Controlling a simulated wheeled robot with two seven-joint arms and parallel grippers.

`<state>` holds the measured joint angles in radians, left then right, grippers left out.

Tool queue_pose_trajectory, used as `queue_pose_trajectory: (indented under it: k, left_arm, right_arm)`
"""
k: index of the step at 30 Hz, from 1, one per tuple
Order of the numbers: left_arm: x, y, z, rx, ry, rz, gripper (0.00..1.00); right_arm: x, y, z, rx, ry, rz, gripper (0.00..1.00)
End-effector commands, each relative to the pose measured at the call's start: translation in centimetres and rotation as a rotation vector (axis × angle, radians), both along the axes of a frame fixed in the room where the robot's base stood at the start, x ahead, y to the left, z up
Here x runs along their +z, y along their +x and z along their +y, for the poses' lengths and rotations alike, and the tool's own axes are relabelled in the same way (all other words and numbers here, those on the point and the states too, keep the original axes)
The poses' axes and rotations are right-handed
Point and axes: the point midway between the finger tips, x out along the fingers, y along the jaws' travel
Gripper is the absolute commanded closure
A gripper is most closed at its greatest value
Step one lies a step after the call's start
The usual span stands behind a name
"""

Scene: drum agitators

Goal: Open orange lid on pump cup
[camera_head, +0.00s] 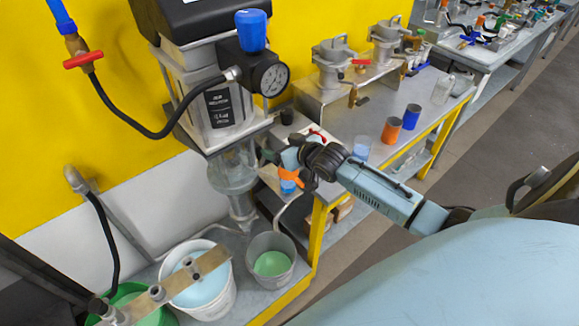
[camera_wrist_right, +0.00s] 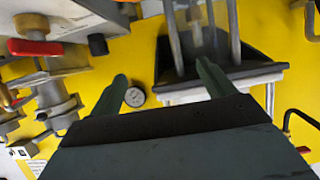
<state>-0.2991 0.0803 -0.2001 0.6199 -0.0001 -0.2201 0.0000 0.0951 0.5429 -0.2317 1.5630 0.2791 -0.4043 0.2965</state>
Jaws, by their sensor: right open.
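My right gripper (camera_head: 274,158) reaches in from the right in the head view, to the right of the pump's clear cup (camera_head: 232,172). In the right wrist view its two dark green fingers (camera_wrist_right: 163,76) are spread apart, with nothing between them. An orange winged part (camera_head: 291,175) shows just below the gripper in the head view, above a small blue piece (camera_head: 288,187). I cannot tell whether this is the lid, or whether the gripper touches it. The wrist partly hides this area. My left gripper is not in view.
The pump (camera_head: 215,105) with its round gauge (camera_head: 270,79) stands by the yellow wall. White (camera_head: 228,295) and grey (camera_head: 291,248) buckets stand below. Orange (camera_head: 391,130) and blue (camera_head: 411,117) cans stand on the bench at right. A black hose (camera_head: 150,133) hangs at left.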

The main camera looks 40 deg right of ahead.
Motion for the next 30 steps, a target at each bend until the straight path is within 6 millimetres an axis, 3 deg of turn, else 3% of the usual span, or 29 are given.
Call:
queue_pose_trajectory:
  k: [9,30]
  left_arm:
    - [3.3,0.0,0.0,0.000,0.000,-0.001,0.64]
    - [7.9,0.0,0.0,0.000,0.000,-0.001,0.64]
  right_arm:
    - [-0.3,-4.7,-0.3,-0.001,0.002,0.004,0.18]
    - [-1.5,-14.4,-1.1,-0.001,0.002,0.004,0.18]
